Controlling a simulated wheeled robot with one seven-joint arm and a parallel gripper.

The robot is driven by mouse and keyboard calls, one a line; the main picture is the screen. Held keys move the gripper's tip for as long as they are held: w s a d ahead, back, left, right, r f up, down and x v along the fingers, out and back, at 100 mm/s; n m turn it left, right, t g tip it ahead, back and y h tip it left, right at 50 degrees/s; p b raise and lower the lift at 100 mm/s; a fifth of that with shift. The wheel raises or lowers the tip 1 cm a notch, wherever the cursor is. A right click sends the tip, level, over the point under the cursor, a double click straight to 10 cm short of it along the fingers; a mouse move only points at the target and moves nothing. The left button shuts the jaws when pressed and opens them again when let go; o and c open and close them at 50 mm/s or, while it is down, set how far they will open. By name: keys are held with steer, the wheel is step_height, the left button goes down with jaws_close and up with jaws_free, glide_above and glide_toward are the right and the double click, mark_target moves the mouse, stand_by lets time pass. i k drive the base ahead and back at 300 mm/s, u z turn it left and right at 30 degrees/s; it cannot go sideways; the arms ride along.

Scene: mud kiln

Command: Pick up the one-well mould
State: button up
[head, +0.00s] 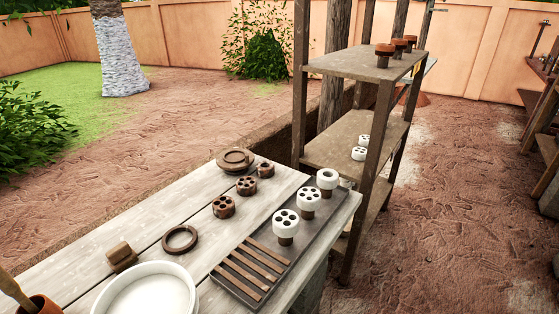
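Three small brown round pieces stand in a row on the pale plank table (100,240). The farthest brown piece (266,170) is the smallest and seems to have a single well. Three white-topped pieces on brown stubs stand along the dark tray (262,238). The farthest white-topped piece (328,179) seems to have one well; the other two (309,197) (286,222) show several. I cannot tell for certain which piece is the one-well mould. My gripper is not in view.
A brown round dish (236,159), a dark ring (180,240), a brown block (122,257) and a white basin (150,291) share the table. Wooden slats (250,264) lie on the tray. A shelf rack (350,62) stands just behind. Open dirt (450,230) lies right.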

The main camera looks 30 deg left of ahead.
mark_target(264, 169)
steer(key=i, duration=1.65)
steer(key=u, duration=2.45)
